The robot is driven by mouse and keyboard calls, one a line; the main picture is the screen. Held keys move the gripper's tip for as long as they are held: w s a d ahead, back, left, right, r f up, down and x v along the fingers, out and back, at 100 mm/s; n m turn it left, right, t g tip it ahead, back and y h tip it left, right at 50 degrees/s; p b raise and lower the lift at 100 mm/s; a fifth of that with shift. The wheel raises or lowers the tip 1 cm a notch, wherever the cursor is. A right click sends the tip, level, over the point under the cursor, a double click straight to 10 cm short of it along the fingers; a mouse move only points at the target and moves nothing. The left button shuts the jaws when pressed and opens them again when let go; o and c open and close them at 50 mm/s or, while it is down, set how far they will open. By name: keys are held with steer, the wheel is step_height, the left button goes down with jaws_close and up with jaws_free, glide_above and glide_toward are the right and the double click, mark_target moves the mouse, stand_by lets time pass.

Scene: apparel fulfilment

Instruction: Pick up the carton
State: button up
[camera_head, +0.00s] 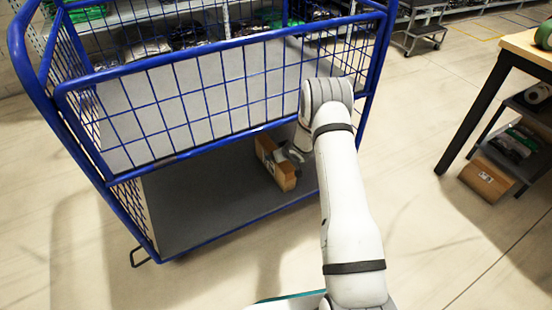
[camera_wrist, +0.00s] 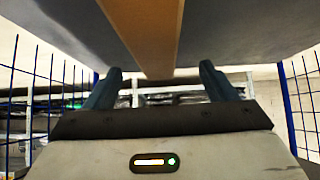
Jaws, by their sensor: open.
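The brown carton (camera_head: 284,175) stands on the grey lower deck (camera_head: 205,210) of a blue wire cage cart, toward its right side. A pale label or marking shows on its left part. My arm reaches in through the cart's open lower front, and my gripper (camera_head: 297,154) is at the carton's right side, partly hidden by my arm. In the wrist view my gripper (camera_wrist: 160,72) is open. The carton (camera_wrist: 147,30) runs down from the top edge toward the space between the fingers, with a gap on each side. I cannot tell whether it touches either finger.
A blue mesh panel (camera_head: 200,95) with a top rail crosses the cart front above the opening. Mesh sides (camera_wrist: 35,90) flank the gripper. At right stand a wooden-topped table (camera_head: 525,45) and a low shelf with another carton (camera_head: 487,178). The floor between is clear.

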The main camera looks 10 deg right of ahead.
steer(key=b+x, duration=0.1)
steer(key=x, duration=0.1)
steer(key=b+x, duration=0.1)
steer(key=x, duration=0.1)
steer(key=b+x, duration=0.1)
steer(key=x, duration=0.2)
steer(key=shift+w+d, duration=0.15)
steer(key=shift+d, duration=0.1)
steer(key=shift+c, duration=0.4)
steer(key=shift+r, duration=0.1)
jaws_close()
